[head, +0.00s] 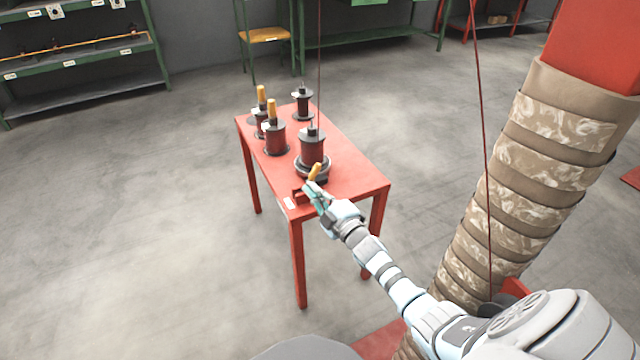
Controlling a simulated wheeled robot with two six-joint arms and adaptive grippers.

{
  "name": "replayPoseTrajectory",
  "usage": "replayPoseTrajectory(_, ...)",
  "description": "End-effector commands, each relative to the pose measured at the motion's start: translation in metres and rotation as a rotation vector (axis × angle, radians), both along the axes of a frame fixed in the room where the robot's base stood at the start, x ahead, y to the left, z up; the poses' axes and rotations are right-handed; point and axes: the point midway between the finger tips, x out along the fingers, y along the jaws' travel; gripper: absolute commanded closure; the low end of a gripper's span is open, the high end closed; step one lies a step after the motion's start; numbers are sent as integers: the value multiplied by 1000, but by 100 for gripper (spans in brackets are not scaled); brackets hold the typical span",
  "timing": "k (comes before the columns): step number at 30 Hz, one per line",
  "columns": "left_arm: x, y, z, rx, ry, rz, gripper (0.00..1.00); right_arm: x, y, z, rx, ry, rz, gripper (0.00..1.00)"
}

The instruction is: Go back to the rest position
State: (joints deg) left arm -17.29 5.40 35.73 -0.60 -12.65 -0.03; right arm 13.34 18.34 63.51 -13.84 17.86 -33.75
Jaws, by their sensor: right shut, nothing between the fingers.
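My right arm reaches in from the lower right, and its gripper (314,190) is at the near edge of a red table (352,180). Its fingers look closed and empty. A small orange handle (315,171) is just beyond the fingertips; I cannot tell whether they touch. Behind it a dark red coil (312,148) stands upright on a round dark base (313,172). Another coil (275,140) with an orange top stands to its left, with a similar one (262,122) partly hidden behind. A further coil (302,103) stands at the back. My left gripper is out of view.
A thick column wrapped in tan bands (520,190) rises close to my arm on the right. Green shelves (90,60) stand at the back left, and a yellow-topped stool (265,36) at the back. Thin red cables hang down. The floor left of the table is clear.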

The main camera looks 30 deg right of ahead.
Motion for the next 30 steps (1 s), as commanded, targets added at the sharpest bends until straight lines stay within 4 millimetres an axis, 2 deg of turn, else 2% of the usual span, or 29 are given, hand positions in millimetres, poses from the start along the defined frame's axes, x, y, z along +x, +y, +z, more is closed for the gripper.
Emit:
replayPoseTrajectory(17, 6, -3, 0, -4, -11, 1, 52, -5, -6, 0, 0, 0, -9, 100)
replayPoseTrajectory(20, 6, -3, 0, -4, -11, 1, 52, -5, -8, -5, 60, 22, -18, 100)
replayPoseTrajectory(23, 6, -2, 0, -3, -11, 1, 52, -10, -23, -45, 220, 142, -88, 100)
replayPoseTrajectory(26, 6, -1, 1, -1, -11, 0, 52, -41, -31, -120, 409, 329, -197, 100)
replayPoseTrajectory(27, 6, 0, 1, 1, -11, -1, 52, -62, -31, -156, 482, 413, -249, 100)
replayPoseTrajectory(29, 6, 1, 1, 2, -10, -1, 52, -102, -28, -208, 576, 538, -330, 100)
replayPoseTrajectory(30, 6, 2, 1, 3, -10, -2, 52, -132, -24, -241, 631, 620, -385, 100)
